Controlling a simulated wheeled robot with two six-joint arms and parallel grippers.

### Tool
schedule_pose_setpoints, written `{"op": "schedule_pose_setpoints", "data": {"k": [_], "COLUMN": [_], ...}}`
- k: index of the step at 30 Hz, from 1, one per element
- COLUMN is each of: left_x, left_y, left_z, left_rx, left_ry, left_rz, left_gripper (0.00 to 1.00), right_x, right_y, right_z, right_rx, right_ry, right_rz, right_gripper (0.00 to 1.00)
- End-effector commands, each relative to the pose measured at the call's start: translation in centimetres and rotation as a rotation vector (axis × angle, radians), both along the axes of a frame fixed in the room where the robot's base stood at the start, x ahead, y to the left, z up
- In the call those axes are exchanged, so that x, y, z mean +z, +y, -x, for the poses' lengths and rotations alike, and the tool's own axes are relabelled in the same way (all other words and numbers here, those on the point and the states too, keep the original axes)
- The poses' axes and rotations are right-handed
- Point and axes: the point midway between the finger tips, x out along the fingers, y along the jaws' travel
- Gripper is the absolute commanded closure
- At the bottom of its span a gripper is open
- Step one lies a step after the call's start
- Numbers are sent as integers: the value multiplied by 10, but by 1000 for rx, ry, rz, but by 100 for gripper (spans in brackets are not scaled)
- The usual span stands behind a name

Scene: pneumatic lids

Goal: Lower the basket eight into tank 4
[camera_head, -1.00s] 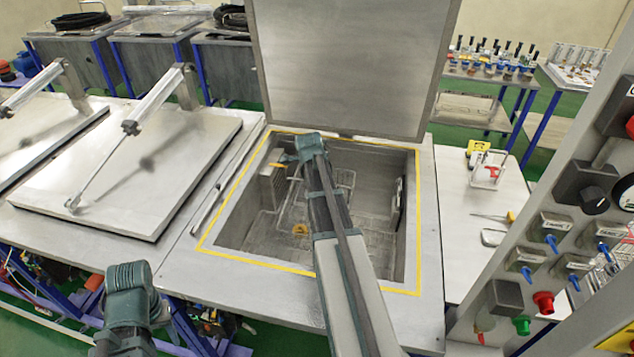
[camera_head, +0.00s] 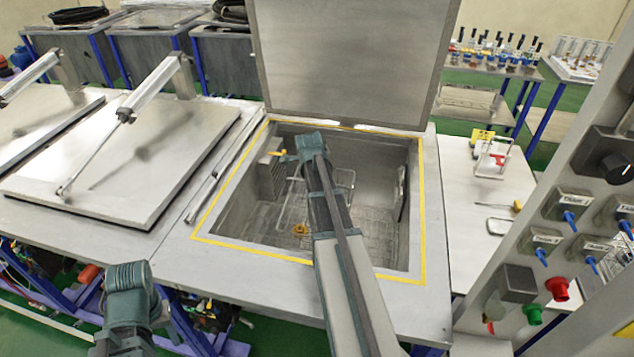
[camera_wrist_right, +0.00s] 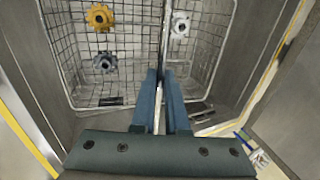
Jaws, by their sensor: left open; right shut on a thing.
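The wire basket (camera_head: 345,187) shows in the head view within the opening of the tank (camera_head: 240,228), partly hidden by my right arm. In the right wrist view the basket (camera_wrist_right: 130,71) holds an orange gear-like part (camera_wrist_right: 100,17) and grey ones (camera_wrist_right: 106,62). My right gripper (camera_wrist_right: 160,80) is shut on the basket's wire at its near side. I cannot tell whether the basket touches the tank floor. My left gripper (camera_head: 130,285) is open and empty, low at the left, away from the tank.
The tank's lid (camera_head: 345,60) stands open behind the opening. A shut lid (camera_head: 115,165) with a cylinder lies to the left. A control panel (camera_head: 570,220) with knobs and buttons is at the right. A white side table (camera_head: 480,190) holds small tools.

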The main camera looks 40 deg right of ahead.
Motion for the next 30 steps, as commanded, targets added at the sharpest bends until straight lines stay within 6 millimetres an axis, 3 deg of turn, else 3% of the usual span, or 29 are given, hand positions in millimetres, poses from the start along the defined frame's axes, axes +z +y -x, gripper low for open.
{"op": "schedule_pose_setpoints", "data": {"k": [30], "left_x": [-67], "left_y": [0], "left_z": [0], "left_rx": [0], "left_ry": [0], "left_rz": [0], "left_gripper": [50], "right_x": [-67], "right_y": [0], "right_z": [0], "right_rx": [0], "right_ry": [-1], "right_rz": [2], "right_gripper": [100]}}
